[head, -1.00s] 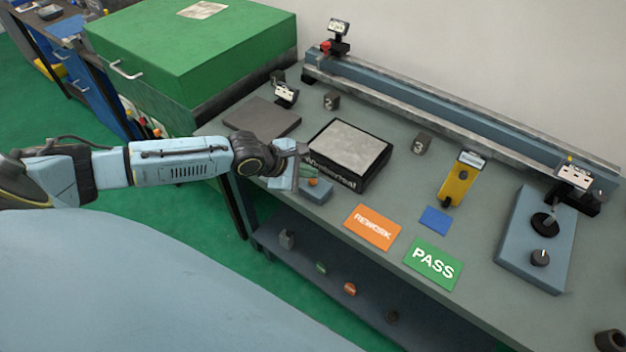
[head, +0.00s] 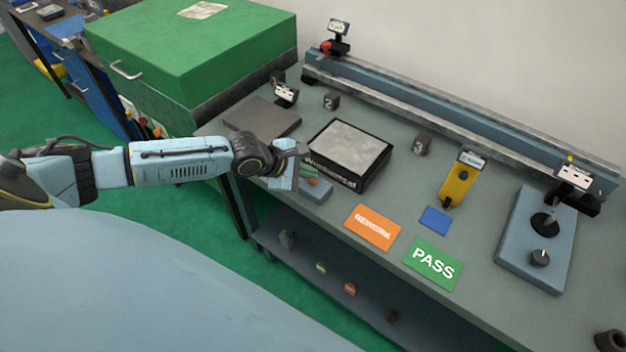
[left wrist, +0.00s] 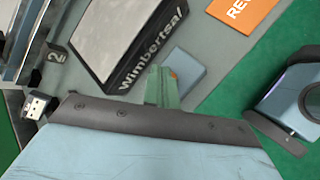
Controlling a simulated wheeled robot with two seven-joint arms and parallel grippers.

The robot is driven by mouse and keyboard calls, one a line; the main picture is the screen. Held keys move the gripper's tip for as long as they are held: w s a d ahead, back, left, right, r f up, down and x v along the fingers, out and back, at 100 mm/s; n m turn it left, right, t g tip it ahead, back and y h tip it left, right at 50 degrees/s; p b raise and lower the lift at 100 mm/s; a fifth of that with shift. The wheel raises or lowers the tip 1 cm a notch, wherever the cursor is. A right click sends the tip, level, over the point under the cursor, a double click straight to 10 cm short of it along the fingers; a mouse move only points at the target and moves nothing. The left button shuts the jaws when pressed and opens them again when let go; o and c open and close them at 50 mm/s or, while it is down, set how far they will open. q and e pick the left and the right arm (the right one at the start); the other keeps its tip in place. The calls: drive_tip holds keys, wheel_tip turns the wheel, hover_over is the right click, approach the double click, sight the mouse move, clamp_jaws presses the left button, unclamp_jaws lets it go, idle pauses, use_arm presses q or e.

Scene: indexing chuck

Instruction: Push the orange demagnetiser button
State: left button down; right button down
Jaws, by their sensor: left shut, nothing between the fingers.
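The demagnetiser is a small blue-grey box (head: 318,193) at the front edge of the bench, in front of the black-sided block. Its orange button (head: 313,182) shows just below my left gripper (head: 309,173). In the left wrist view the shut green fingers (left wrist: 163,90) lie over the near side of the box (left wrist: 187,74). Only a sliver of the orange button (left wrist: 174,75) shows beside the fingertips. The fingers are empty. I cannot tell whether they touch the button.
The black-sided block with a pale top (head: 350,148) stands close behind the box. An orange REWORK card (head: 373,227) and a green PASS card (head: 433,264) lie to the right. A dark flat plate (head: 262,117) lies behind my left wrist. A lower shelf (head: 330,270) holds small parts.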

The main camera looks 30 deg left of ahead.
use_arm(q)
drive_tip(key=shift+f, duration=0.15)
idle(0.4)
drive_tip(key=shift+f, duration=0.35)
drive_tip(key=shift+r+p, duration=0.1)
drive_tip(key=shift+p, duration=0.2)
drive_tip(key=shift+r+p, duration=0.35)
drive_tip(key=shift+p, duration=0.4)
wheel_tip(320, 180, up, 4)
drive_tip(key=p, duration=0.5)
drive_tip(key=shift+r, duration=0.15)
drive_tip(key=shift+r+p, duration=0.9)
drive_tip(key=shift+p, duration=0.15)
